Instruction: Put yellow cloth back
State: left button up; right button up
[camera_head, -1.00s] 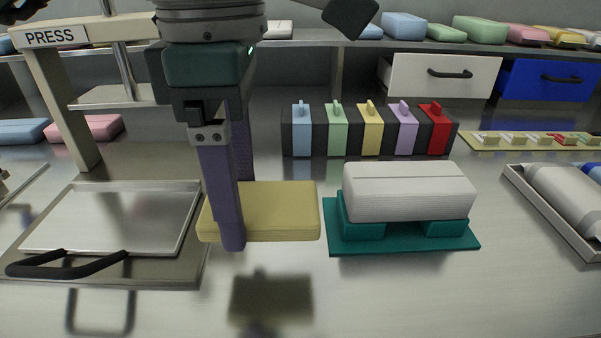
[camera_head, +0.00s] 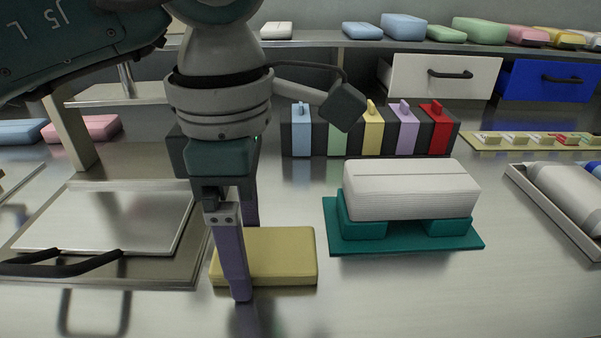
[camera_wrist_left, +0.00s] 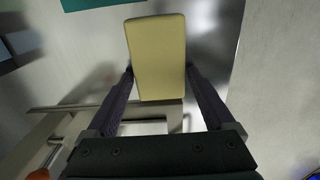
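In the left wrist view, the cloth (camera_wrist_left: 157,50) sits between the two fingers of my left gripper (camera_wrist_left: 160,72), with no clear gap on either side. The fingers look shut on it. My right gripper is not in view.
A press plate (camera_head: 105,220) with a black handle stands left. A white block rests on a teal stand (camera_head: 400,240) to the cloth's right. Coloured dispensers (camera_head: 405,130) stand behind. A grey tray (camera_head: 545,215) is far right. The table front is clear.

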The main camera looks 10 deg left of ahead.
pick_arm(q)
jog(key=shift+o, duration=0.7)
jog(key=shift+r, duration=0.1)
jog(key=shift+r+p, duration=0.25)
jog(key=shift+p, duration=0.05)
notch_tip(320, 180, up, 12)
jog(key=p, duration=0.1)
jog(key=shift+f, duration=0.15)
